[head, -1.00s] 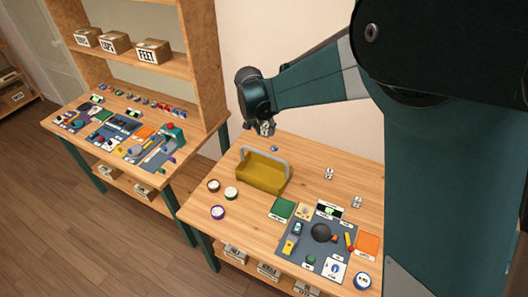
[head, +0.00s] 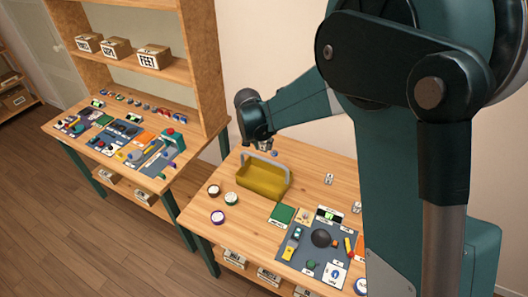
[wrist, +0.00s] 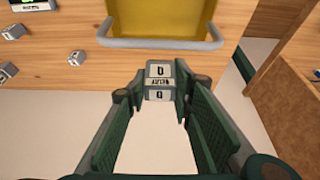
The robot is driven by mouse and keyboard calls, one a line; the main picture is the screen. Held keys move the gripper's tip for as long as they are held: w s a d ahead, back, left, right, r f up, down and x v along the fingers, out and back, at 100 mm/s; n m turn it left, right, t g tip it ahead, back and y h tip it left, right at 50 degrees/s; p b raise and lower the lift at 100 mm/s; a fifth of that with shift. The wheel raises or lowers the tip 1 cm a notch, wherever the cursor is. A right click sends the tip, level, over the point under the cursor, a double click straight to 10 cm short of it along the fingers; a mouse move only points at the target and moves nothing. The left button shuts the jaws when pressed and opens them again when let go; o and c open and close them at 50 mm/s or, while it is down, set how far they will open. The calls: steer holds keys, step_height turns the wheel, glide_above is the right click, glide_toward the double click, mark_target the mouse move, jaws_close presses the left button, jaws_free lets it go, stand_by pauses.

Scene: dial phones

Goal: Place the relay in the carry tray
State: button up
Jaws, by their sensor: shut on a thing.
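My gripper (wrist: 160,88) is shut on the relay (wrist: 160,72), a small grey block with white labels, held between the fingertips. In the head view my gripper (head: 262,147) is beside the rear of the carry tray, close to its handle. The carry tray (head: 262,184) is a yellow open box with a grey bar handle, standing on the near workbench. In the wrist view the tray (wrist: 160,20) is partly cut off at the top, its handle just beyond the relay. The relay is mostly hidden in the head view.
Two small labelled blocks (head: 329,179) (head: 357,207) stand right of the tray. Round containers (head: 231,198) stand left of it. A grey mat (head: 318,245) with phone parts lies in front. A second bench (head: 95,150) with shelves stands at left.

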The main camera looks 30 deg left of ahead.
mark_target(264, 151)
steer(key=shift+f, duration=0.5)
steer(key=shift+f, duration=1.9)
steer(key=shift+f, duration=0.1)
steer(key=o, duration=0.9)
steer(key=shift+v, duration=6.15)
